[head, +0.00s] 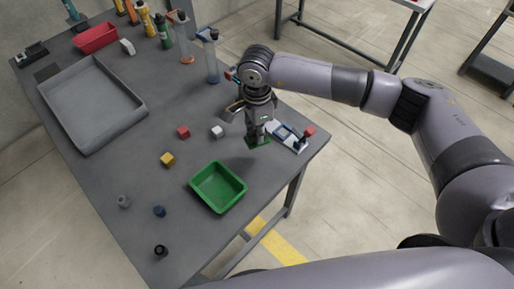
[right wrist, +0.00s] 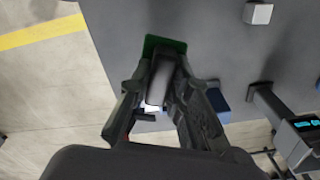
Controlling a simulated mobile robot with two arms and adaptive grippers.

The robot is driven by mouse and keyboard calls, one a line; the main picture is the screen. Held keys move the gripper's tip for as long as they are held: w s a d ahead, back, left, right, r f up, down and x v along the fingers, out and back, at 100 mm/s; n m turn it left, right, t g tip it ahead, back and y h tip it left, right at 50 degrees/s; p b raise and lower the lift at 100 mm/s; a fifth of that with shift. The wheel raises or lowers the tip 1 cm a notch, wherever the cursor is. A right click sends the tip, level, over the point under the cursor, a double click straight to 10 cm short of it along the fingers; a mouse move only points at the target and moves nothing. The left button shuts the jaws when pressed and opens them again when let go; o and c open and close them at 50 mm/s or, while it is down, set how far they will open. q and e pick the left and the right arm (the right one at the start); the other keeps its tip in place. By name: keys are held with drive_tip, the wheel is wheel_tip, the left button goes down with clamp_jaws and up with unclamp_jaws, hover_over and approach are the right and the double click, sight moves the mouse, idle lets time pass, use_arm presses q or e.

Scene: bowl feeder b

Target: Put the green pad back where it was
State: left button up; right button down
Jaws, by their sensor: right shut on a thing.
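The green pad (head: 252,144) is a small flat dark green piece below my right gripper (head: 258,138), near the table's right edge. In the right wrist view the pad (right wrist: 165,42) shows at the tips of my right gripper (right wrist: 163,68). The gripper is shut on it, with a dark grey rounded piece between the fingers. I cannot tell whether this piece belongs to the pad. The fingers hide part of the pad, and whether it touches the table is unclear. My left gripper is not in view.
A white-and-blue device (head: 287,135) with a red block stands just right of the gripper. A green bin (head: 218,207) is in front, with red (head: 183,132), white (head: 217,132) and yellow (head: 167,159) cubes to the left. A grey tray (head: 139,112) lies farther left.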

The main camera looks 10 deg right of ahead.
hover_over(257, 159)
wheel_tip(257, 159, down, 5)
drive_tip(key=shift+p, duration=0.45)
wheel_tip(257, 159, down, 5)
drive_tip(key=shift+p, duration=0.45)
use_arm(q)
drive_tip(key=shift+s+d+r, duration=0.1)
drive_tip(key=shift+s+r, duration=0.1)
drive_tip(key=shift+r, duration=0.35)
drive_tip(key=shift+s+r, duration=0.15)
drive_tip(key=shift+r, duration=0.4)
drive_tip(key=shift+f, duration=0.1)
use_arm(e)
drive_tip(key=c, duration=2)
unclamp_jaws()
drive_tip(key=shift+f, duration=0.15)
drive_tip(key=o, duration=0.5)
